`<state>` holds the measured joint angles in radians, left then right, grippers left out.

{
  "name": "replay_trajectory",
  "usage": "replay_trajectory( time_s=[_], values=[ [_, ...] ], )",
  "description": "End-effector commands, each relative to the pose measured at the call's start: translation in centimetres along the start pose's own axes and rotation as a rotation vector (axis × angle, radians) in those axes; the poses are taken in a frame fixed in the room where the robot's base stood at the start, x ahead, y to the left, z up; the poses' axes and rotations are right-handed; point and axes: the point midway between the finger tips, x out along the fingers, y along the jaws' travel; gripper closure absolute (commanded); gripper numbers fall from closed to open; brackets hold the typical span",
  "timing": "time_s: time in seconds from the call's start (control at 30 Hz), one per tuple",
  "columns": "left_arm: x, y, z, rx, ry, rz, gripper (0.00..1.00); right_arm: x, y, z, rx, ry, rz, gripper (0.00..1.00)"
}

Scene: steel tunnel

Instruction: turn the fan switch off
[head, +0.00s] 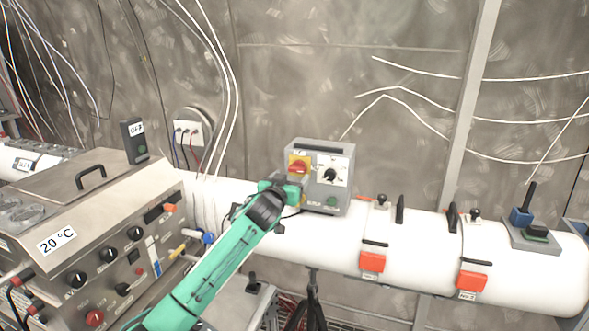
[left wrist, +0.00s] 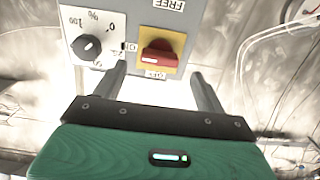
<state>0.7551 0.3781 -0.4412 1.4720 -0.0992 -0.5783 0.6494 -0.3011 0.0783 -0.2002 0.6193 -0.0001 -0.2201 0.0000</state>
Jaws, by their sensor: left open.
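A grey control box (head: 319,165) stands on the white duct. It carries a red rotary switch (head: 299,168) on a yellow plate, and a white dial plate with a black knob (head: 330,175) to its right. In the left wrist view the picture is upside down; the red switch (left wrist: 158,52) has its bar lying sideways with a white mark at the left end. My left gripper (head: 290,187) is just below and in front of the switch. In the left wrist view its two fingers (left wrist: 160,85) are apart with nothing between them, the switch showing beyond the gap. My right gripper is out of view.
A steel console (head: 100,230) with knobs and a "20 °C" label stands at left. Orange-red latches (head: 372,262) and black levers sit along the white duct (head: 420,240). A socket box (head: 187,132) with cables is on the wall. White cables hang near the box.

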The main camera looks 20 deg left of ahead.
Motion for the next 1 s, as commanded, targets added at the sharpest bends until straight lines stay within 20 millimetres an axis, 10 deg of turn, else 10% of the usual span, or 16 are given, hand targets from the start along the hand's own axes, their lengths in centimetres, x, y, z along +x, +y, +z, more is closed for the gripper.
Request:
replay_trajectory(
  time_s=[0.77, 1.0],
  values=[
    [4.2, 0.1, 0.0, 0.000, 0.000, 0.001, 0.27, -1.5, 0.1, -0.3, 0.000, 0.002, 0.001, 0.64],
    [4.1, 0.1, 0.0, 0.000, 0.000, 0.001, 0.72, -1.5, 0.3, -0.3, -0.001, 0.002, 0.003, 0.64]
  ],
)
